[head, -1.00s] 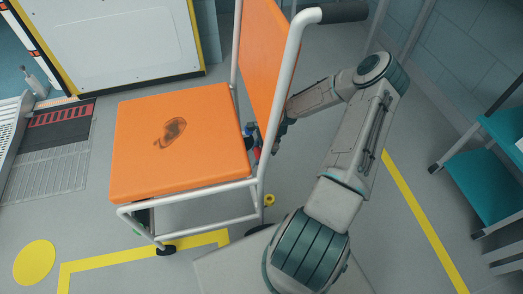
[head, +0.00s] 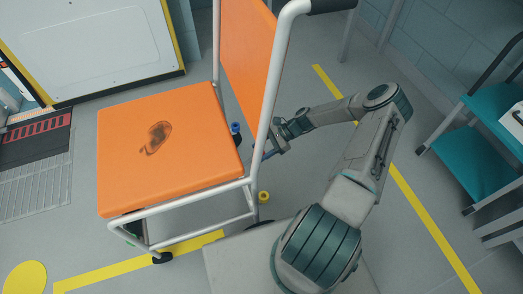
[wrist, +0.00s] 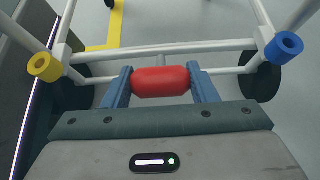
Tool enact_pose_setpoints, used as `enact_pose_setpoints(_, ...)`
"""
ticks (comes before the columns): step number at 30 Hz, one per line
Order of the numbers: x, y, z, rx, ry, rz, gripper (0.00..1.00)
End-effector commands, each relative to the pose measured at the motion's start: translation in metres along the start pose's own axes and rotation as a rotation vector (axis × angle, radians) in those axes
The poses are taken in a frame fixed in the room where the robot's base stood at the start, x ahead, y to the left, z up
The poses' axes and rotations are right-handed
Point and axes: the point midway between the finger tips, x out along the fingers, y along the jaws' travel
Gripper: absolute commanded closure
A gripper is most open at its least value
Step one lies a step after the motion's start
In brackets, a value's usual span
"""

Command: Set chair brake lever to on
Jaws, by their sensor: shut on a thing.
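The orange chair (head: 170,140) has a white tubular frame and stands left of my arm. A red cylindrical grip (wrist: 160,82), apparently the brake lever's handle, lies crosswise between my two blue fingers in the wrist view. My gripper (wrist: 161,84) is shut on it, one finger at each end. In the head view my gripper (head: 268,152) is low behind the chair's rear post, and the red grip is not visible there. The lever's pivot and its on or off marking cannot be made out.
A blue knob (wrist: 284,47) and a yellow knob (wrist: 44,67) sit on the chair frame either side of the grip. Dark wheels are below. A teal-shelved trolley (head: 465,150) stands at the right. Floor with a yellow line (head: 430,220) lies open between.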

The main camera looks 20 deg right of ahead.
Motion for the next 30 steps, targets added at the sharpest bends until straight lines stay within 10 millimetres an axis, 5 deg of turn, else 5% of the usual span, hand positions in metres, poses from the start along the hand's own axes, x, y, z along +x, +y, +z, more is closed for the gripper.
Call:
enact_pose_setpoints(21, -0.0048, 0.0008, -0.0159, 0.002, 0.018, -0.007, 0.88)
enact_pose_setpoints(22, -0.0048, 0.0007, -0.0160, 0.003, 0.018, -0.007, 0.42)
enact_pose_setpoints(24, -0.0047, 0.0006, -0.0155, 0.003, 0.017, -0.007, 0.25)
enact_pose_setpoints(30, -0.0022, 0.0003, -0.0126, 0.000, 0.013, -0.002, 0.25)
